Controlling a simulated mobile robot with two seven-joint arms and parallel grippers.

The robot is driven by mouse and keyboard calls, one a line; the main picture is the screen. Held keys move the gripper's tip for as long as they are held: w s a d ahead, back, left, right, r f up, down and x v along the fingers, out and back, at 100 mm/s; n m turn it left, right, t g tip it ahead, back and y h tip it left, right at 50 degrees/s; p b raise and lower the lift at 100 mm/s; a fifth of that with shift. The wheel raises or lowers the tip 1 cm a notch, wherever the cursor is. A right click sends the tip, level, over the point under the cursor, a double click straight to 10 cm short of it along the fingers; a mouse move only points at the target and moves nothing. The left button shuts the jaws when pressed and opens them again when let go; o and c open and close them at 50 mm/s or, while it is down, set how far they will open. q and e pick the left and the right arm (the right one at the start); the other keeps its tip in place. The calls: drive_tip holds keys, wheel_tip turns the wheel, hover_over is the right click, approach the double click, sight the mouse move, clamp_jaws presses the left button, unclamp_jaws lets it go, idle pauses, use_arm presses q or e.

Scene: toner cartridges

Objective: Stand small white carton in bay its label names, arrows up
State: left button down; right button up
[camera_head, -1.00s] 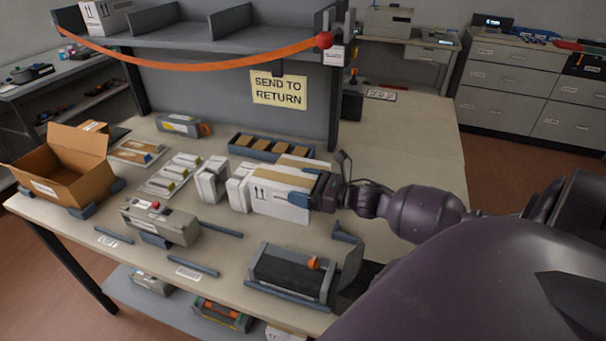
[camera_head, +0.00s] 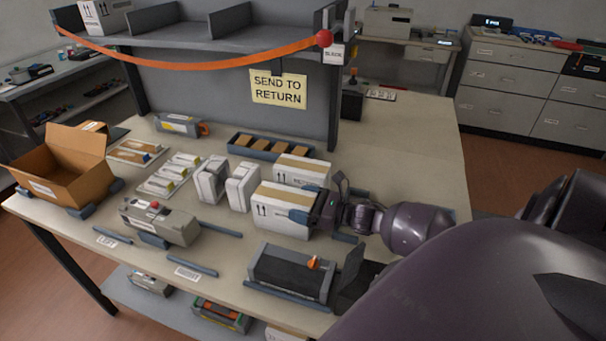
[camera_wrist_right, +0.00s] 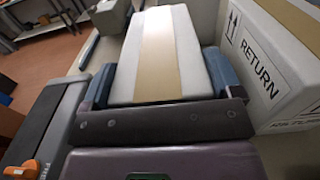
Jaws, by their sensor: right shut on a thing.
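A white carton (camera_head: 283,206) with a tan tape strip and up arrows is upright in my right gripper (camera_head: 309,205). In the right wrist view the fingers (camera_wrist_right: 163,78) clasp both sides of this carton (camera_wrist_right: 160,42); whether it touches the table is unclear. A similar carton (camera_head: 303,168) stands just behind it; in the wrist view this one (camera_wrist_right: 268,68) reads RETURN beside up arrows. The raised shelf (camera_head: 178,36) has divided bays; a white carton (camera_head: 104,16) with arrows is in its left bay. My left gripper is not in view.
An orange strap (camera_head: 200,66) hangs across the shelf front. A yellow sign (camera_head: 278,88) reads SEND TO RETURN. White packs (camera_head: 242,186), an open brown box (camera_head: 62,172), a grey device (camera_head: 160,221) and a black-topped unit (camera_head: 290,268) crowd the table.

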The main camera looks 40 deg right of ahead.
drive_tip(key=o, duration=1.1)
drive_tip(key=shift+c, duration=0.2)
drive_tip(key=shift+r, duration=0.1)
drive_tip(key=v, duration=1.2)
drive_tip(key=shift+b, duration=0.3)
drive_tip(key=shift+w, duration=0.1)
